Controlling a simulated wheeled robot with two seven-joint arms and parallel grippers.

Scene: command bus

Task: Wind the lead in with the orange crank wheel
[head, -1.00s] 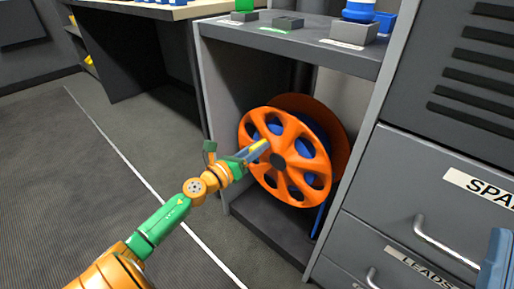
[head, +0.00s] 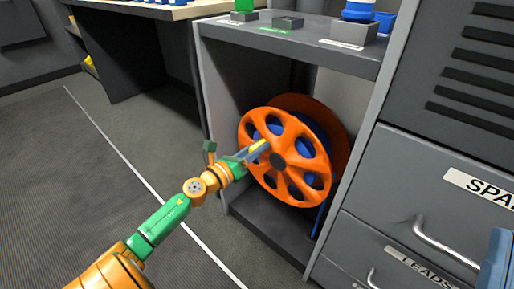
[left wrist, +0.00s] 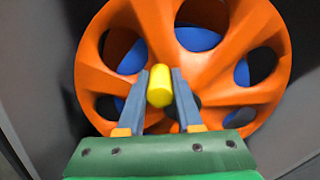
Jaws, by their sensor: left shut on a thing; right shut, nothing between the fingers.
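The orange crank wheel (head: 284,186) stands upright on a spool inside the open bay of the grey cabinet. Blue lead (head: 321,219) shows behind the wheel and hangs down at its lower right. A yellow crank handle (left wrist: 160,85) sticks out from the wheel's face. My left gripper (head: 257,152) is shut on this handle, left of and above the hub; in the left wrist view one finger lies on each side of it. Only a blue-grey part of my right gripper (head: 497,262) shows at the right edge, in front of the drawers; its fingertips are cut off.
The bay has a side wall (head: 207,100) close to the wheel's left and a floor plate (head: 262,232) below. A shelf top (head: 300,42) with several small items is above. Drawers with handles (head: 445,243) stand at the right. Open floor (head: 80,190) lies to the left.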

